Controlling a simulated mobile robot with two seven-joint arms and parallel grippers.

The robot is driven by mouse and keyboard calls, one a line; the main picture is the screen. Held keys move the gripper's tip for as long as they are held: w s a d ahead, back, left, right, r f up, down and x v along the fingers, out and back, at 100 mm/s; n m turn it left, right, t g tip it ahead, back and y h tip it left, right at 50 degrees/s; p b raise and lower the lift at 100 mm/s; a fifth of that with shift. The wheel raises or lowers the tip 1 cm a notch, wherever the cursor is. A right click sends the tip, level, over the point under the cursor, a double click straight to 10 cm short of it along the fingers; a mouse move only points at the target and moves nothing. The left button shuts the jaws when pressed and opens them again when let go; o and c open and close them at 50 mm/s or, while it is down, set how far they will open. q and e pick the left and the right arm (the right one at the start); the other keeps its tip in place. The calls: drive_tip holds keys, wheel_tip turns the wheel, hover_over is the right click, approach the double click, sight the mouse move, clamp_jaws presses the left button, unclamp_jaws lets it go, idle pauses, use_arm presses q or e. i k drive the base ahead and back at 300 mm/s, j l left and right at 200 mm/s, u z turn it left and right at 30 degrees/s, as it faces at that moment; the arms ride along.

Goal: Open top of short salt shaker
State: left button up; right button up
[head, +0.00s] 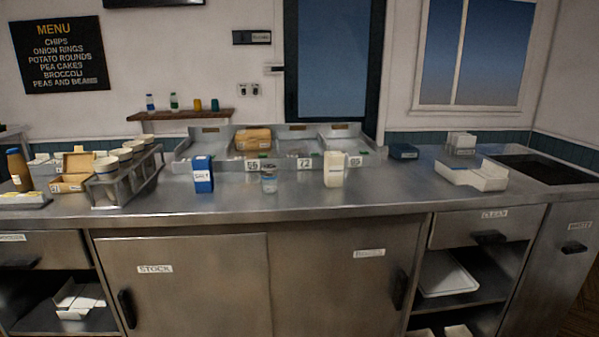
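A small, clear, short shaker (269,184) stands upright near the middle of the steel counter. I take it to be the short salt shaker; its top is too small to tell whether it is open or shut. A taller blue box (203,175) with a white label that seems to read salt stands to its left. A cream container (334,170) stands to its right. Neither of my grippers shows in the head view.
Behind the shaker is a metal tray unit (283,163) with number tags and a brown box. A rack of cups (125,176) stands at the left, a white open tray (472,176) at the right. The counter front (300,203) is clear.

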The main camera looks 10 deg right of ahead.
sight(268, 168)
drive_tip(key=i+l, duration=0.15)
drive_tip(key=i, duration=0.4)
drive_tip(key=i+l, duration=0.1)
drive_tip(key=i, duration=0.45)
drive_tip(key=i+l, duration=0.15)
drive_tip(key=i, duration=0.4)
drive_tip(key=i+l, duration=0.1)
drive_tip(key=i, duration=0.45)
drive_tip(key=u, duration=0.05)
